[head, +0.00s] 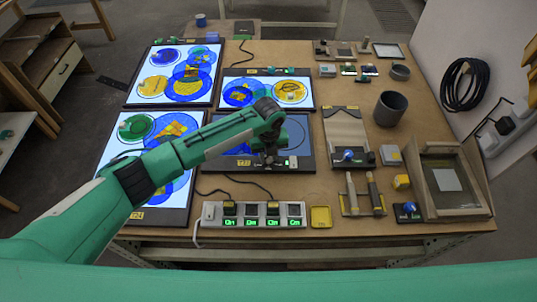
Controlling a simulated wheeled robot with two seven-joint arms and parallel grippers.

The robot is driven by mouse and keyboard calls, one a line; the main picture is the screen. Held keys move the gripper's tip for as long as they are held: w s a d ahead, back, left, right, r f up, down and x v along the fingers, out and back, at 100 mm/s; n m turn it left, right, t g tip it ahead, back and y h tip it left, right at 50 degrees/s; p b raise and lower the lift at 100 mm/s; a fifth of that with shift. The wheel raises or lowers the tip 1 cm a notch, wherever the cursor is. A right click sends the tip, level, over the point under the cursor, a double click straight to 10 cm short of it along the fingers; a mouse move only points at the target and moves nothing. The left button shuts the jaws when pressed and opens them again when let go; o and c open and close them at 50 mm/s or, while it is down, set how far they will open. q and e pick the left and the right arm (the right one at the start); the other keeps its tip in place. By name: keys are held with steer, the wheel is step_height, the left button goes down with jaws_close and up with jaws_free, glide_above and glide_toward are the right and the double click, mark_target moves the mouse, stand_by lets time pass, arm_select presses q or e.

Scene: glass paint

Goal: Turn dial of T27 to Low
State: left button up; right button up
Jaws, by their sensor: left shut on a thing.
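A dark light panel (297,140) with faint circle outlines lies in the middle of the table. Its front edge has a small yellow label (243,162), too small to read surely, and a small green light (287,163). My left gripper (269,159) points down at this front edge, between the label and the light. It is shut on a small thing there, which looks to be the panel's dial. The fingers hide the dial, so its setting cannot be read. My right gripper is not in view.
Lit panels with blue and yellow glass lie at upper left (132,98), lower left (113,150) and behind (312,90). A white power strip (254,215) showing several "On" lights lies in front. Tools, a grey cup (390,109) and a wooden tray (482,190) fill the right side.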

arm_select(q)
steer(key=o, duration=1)
steer(key=shift+r, duration=0.5)
steer(key=shift+r+b, duration=1.95)
steer(key=shift+r, duration=4.5)
steer(key=shift+s+f, duration=0.1)
